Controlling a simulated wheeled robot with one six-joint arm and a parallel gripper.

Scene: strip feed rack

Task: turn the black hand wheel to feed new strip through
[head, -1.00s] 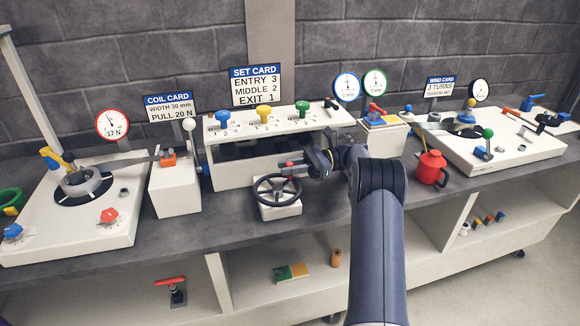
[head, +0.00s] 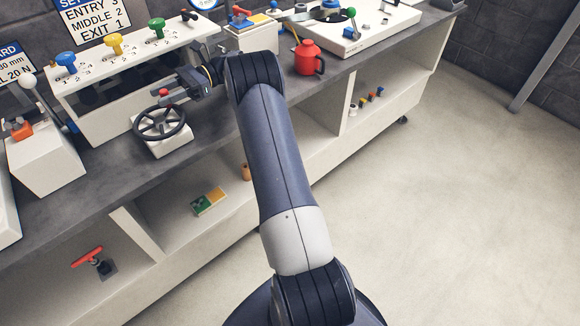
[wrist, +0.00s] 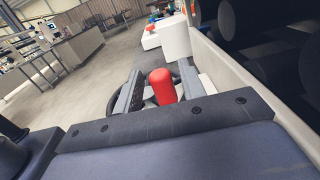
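The black hand wheel (head: 178,128) sits on a small white block (head: 172,146) at the front of the bench in the head view. Its upright red handle knob (head: 163,93) stands at the far side of the rim. My gripper (head: 172,95) reaches in from the right at the knob. In the wrist view the red knob (wrist: 162,88) stands between my two fingers (wrist: 160,84), with a narrow gap visible at its left. The fingers look open around it, and contact on the right is unclear. The wheel's dark rim shows partly behind them.
Behind the wheel stands the white strip rack (head: 120,118) with blue, yellow and green knobs. A white block with a lever (head: 45,160) is at left. A red can (head: 308,58) stands on the bench to the right. Open floor lies at the right.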

